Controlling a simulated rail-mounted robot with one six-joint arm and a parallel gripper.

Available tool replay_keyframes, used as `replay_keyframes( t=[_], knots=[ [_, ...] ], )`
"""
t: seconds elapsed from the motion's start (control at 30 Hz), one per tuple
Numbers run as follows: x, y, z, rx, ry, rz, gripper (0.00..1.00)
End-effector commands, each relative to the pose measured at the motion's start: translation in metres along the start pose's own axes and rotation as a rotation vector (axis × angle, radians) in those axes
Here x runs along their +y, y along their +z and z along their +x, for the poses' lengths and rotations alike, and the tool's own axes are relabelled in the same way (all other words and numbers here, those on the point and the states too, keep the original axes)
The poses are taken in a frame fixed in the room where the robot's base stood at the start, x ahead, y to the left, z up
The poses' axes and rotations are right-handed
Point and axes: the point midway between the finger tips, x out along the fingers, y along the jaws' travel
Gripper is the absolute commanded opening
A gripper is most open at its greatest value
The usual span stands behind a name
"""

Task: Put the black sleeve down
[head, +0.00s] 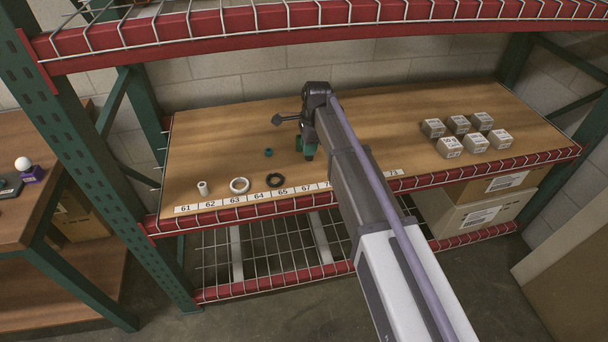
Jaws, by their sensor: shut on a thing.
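My gripper (306,150), with green fingertips, is over the middle of the wooden shelf board and points down. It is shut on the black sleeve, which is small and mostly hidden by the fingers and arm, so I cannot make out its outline. I cannot tell whether the sleeve touches the board. A black toothed ring (275,180) lies on the board near labels 64 and 65, left of and nearer than my gripper.
Several grey boxes (458,124) stand at right. A number strip (210,206) runs along the front edge. The board's back left is clear.

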Motion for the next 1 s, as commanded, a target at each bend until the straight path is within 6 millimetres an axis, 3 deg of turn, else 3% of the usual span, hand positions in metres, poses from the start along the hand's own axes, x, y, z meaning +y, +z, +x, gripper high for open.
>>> replay_keyframes(
  t=[0.03,0.1,0.27,0.47,0.87,0.9,1.0],
  knots=[
    [0.0,-0.003,0.028,0.0,0.0,0.0,0.03],
    [0.0,-0.005,0.042,0.0,0.0,0.0,0.03],
    [0.0,-0.005,0.043,0.0,0.0,0.0,0.03],
    [0.0,-0.009,0.08,0.0,0.0,0.0,0.03],
    [0.0,-0.01,0.082,0.0,0.0,0.0,0.0],
    [0.0,-0.009,0.081,0.0,0.0,0.0,0.28],
    [0.0,-0.009,0.08,0.0,0.0,0.0,0.38]
  ],
)
